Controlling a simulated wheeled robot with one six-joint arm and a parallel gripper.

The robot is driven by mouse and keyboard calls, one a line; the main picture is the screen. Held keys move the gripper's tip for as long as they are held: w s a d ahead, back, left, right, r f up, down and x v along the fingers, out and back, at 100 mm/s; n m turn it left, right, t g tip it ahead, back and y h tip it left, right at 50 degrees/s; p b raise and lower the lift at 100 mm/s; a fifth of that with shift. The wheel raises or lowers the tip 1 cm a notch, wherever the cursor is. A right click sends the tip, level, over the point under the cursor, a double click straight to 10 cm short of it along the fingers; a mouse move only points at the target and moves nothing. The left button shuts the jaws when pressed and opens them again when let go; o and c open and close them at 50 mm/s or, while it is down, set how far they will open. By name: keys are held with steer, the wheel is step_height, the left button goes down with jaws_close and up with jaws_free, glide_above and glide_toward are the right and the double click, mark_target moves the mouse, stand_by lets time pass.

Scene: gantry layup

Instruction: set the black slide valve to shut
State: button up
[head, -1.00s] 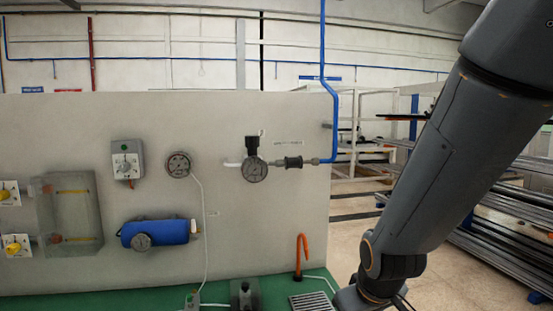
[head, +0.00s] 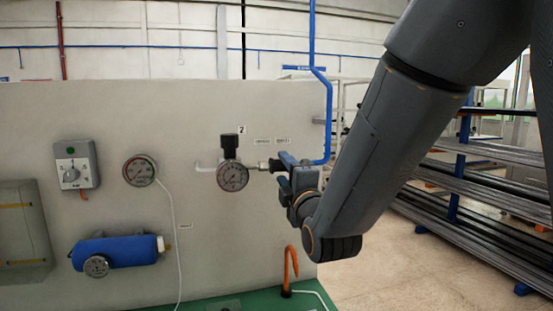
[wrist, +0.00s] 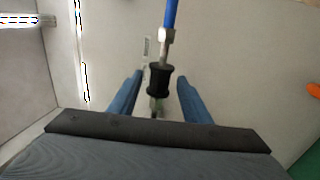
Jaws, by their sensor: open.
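The black slide valve (wrist: 160,80) is a ribbed black sleeve in line with the blue pipe (wrist: 170,16). In the wrist view it lies between the two blue fingers of my open gripper (wrist: 159,76), with a gap visible on each side. How deep it sits between them is hard to tell. In the head view my gripper (head: 284,168) is at the panel, right of the pressure gauge (head: 232,177). There the valve (head: 275,165) is partly hidden by my fingers.
The grey panel (head: 120,115) also carries a round gauge (head: 139,170), a grey switch box (head: 75,168) and a blue cylinder (head: 118,251). An orange hook (head: 289,272) stands on the green bench top (head: 265,302) below my gripper. Racks of long bars (head: 470,215) stand at the right.

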steer(key=p+x, duration=0.2)
steer(key=x, duration=0.5)
steer(key=shift+p, duration=0.3)
steer(key=shift+w+a, duration=0.1)
steer(key=shift+a, duration=0.05)
jaws_close()
